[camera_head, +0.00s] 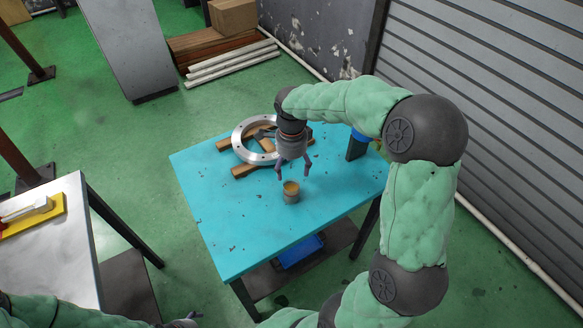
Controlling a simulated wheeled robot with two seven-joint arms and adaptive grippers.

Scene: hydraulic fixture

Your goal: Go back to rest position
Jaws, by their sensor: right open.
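My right gripper (293,177) is open and points down over the turquoise table (225,220). A small grey cylindrical part with a tan top (291,196) stands upright just below its fingertips. The fingers look clear of it, though the exact gap is hard to judge. My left arm (60,312) shows at the bottom left edge. Only a small bit of my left gripper (188,321) shows at the bottom edge, so its jaws cannot be read.
A metal ring with bolt holes (239,145) lies on wooden blocks (243,171) at the back of the table. A blue and dark object (357,146) stands at the back right. A white-topped table (55,255) with a yellow item (45,219) is at left. Green floor lies between.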

